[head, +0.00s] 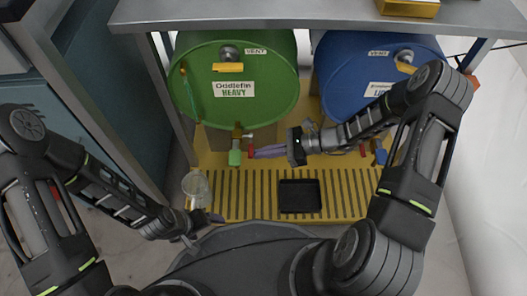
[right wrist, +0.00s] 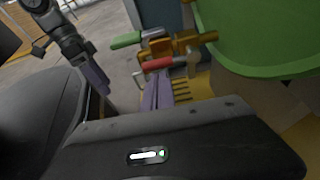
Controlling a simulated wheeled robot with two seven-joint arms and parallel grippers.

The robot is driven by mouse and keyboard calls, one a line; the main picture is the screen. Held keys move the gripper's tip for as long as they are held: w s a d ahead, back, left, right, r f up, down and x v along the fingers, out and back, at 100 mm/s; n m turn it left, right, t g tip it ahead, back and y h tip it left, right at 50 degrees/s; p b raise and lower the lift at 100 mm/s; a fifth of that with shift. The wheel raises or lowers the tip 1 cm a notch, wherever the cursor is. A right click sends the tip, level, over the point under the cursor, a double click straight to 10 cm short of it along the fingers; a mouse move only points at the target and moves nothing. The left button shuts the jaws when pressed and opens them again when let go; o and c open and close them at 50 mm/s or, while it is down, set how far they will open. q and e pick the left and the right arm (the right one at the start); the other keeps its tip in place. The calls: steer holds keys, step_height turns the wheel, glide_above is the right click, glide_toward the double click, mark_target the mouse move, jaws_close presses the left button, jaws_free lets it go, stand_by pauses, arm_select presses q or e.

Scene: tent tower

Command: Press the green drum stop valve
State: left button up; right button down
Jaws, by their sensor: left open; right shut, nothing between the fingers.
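The green drum (head: 235,105) lies on its side at the back left, labelled HEAVY. Under its front is a brass valve (head: 237,132) with a green grip (head: 235,157) and a red piece (head: 250,147). In the right wrist view the brass valve (right wrist: 190,41), green grip (right wrist: 126,40) and red piece (right wrist: 158,63) show ahead of the fingers. My right gripper (head: 256,153) is shut and empty, its purple fingertips close beside the red piece; I cannot tell whether they touch. My left gripper (head: 213,217) is open, low beside a clear jar; it also shows in the right wrist view (right wrist: 103,85).
The clear jar (head: 197,186) stands at the left end of the yellow slatted tray (head: 348,207). A black tray (head: 299,196) sits on the slats. The blue drum (head: 345,75) lies at the right, behind my right arm. A grey shelf (head: 300,13) spans above the drums.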

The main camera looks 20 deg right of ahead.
steer(key=shift+r+m+p, duration=0.3)
steer(key=shift+p, duration=0.1)
steer(key=shift+m+g, duration=0.6)
steer(key=shift+m, duration=0.1)
steer(key=shift+w+d+r+p, duration=0.1)
steer(key=shift+w+r+p, duration=0.3)
steer(key=shift+r+p, duration=0.5)
steer(key=shift+w+d+r+p, duration=0.1)
steer(key=shift+w+r+p, duration=0.25)
steer(key=shift+r+p, duration=0.5)
steer(key=shift+w+d+r+p, duration=0.1)
steer(key=shift+w+r+p, duration=0.3)
steer(key=shift+r+p, duration=0.5)
steer(key=shift+f, duration=0.15)
steer(key=shift+r+p, duration=0.75)
steer(key=shift+r, duration=0.05)
